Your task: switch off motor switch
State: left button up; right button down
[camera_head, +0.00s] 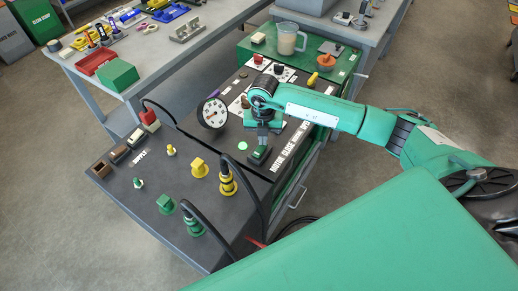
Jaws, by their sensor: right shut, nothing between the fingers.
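A small switch with a green top (259,155) sits on the dark panel, left of the white "MOTOR" lettering (283,158). A light green round spot (242,146) is just left of it. My right gripper (263,143) points down directly over the switch, shut and empty, its tips at or just above it. I cannot tell whether they touch, nor which way the switch is set, as the gripper partly covers it. My left gripper is not in view.
A round dial gauge (213,113) stands left of my right gripper. Yellow and green plugs with black cables (227,183) rise from the near panel. A grey workbench (190,50) holds tools.

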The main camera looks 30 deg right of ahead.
jog(key=shift+f+b, duration=0.4)
jog(key=shift+f, duration=0.25)
jog(key=shift+r, duration=0.15)
jog(key=shift+r+p, duration=2.15)
jog(key=shift+r, duration=1.3)
